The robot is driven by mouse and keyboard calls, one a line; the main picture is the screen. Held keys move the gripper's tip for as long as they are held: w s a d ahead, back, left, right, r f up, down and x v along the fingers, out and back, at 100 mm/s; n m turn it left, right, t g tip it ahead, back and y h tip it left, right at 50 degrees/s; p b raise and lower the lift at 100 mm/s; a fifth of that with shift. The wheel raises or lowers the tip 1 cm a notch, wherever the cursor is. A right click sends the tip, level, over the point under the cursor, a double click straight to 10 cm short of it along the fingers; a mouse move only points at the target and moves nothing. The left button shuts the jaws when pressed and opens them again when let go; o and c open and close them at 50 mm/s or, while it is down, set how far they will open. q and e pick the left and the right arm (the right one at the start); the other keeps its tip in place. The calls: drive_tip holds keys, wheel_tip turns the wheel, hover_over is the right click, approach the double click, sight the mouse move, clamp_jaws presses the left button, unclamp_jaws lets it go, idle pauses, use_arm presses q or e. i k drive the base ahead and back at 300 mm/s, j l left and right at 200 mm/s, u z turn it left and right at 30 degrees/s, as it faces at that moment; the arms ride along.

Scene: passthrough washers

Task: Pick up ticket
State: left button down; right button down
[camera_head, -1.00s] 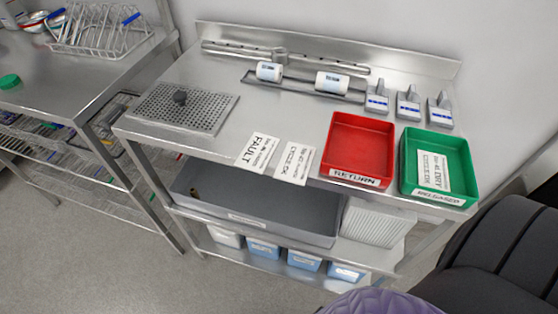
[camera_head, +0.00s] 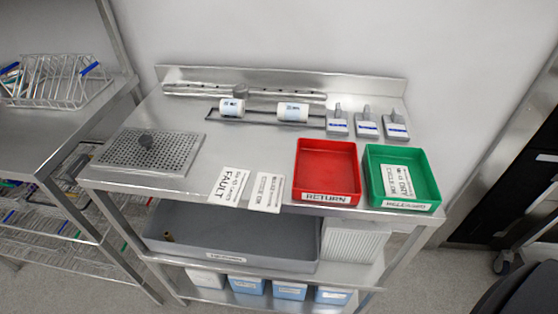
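Three white tickets show in the head view. A ticket marked FAULT (camera_head: 229,186) lies on the steel table near its front edge. A second ticket (camera_head: 267,192), its text too small to read surely, lies just right of it, slightly apart. A third ticket (camera_head: 397,182) lies inside the green tray (camera_head: 427,184), labelled RELEASED. The red tray (camera_head: 326,163), labelled RETURN, stands empty between the table tickets and the green tray. Neither of my grippers is in view.
A perforated drain plate (camera_head: 150,156) with a dark knob lies on the table's left. Two white rolls (camera_head: 292,112) sit in a rack behind. Three grey-white devices (camera_head: 367,125) stand at the back right. A wire rack (camera_head: 58,82) stands on the left table. Bins fill the lower shelves.

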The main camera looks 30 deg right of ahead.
sight(229, 187)
drive_tip(key=j+z, duration=0.1)
drive_tip(key=z, duration=0.3)
drive_tip(key=k+j+z, duration=0.1)
drive_tip(key=z, duration=0.3)
drive_tip(key=j+z, duration=0.1)
drive_tip(key=z, duration=0.3)
drive_tip(key=k+z, duration=0.15)
drive_tip(key=z, duration=0.3)
